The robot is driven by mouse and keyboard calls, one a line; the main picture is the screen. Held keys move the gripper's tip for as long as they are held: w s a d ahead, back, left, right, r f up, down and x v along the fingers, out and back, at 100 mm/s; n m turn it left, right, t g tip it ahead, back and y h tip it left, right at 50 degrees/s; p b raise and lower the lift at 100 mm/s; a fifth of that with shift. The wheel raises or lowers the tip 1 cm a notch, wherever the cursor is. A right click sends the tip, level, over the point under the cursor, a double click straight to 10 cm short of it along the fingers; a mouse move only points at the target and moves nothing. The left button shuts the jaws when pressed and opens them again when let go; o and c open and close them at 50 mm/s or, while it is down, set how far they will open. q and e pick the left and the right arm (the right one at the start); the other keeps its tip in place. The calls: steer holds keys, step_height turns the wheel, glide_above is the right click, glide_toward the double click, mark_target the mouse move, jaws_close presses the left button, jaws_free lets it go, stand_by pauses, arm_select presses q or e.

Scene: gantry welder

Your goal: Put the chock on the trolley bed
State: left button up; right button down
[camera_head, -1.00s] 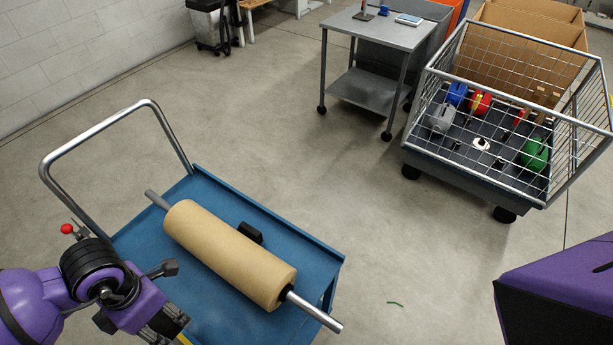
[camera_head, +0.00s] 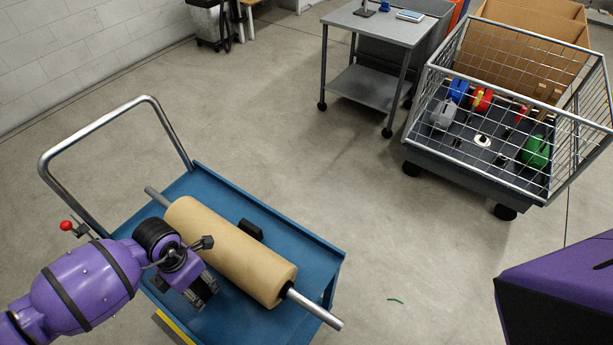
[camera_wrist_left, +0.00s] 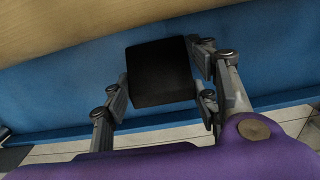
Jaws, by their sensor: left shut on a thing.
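The blue trolley bed (camera_head: 318,262) stands at the lower left and carries a tan roll (camera_head: 232,252) on a metal bar. My left gripper (camera_head: 203,292) is over the bed, on the near side of the roll. In the left wrist view its fingers (camera_wrist_left: 160,90) are shut on a black chock (camera_wrist_left: 160,72), with the blue bed behind it and the tan roll (camera_wrist_left: 60,28) above. In the head view I cannot make out the held chock apart from the dark fingers. Another black chock (camera_head: 250,230) lies on the bed against the roll's far side. My right gripper is out of view.
The trolley's metal handle (camera_head: 98,122) rises at the left, with a red-knobbed lever (camera_head: 67,226) beside it. A grey side table (camera_head: 375,28) and a wire-mesh cart (camera_head: 475,180) with several coloured items stand farther back. The floor between is mostly clear.

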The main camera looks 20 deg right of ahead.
mark_target(195, 286)
arm_select(q)
steer(key=o, duration=1.3)
steer(key=shift+f, duration=0.15)
steer(key=shift+o, duration=0.2)
step_height(195, 286, up, 12)
steer(key=shift+r, duration=0.2)
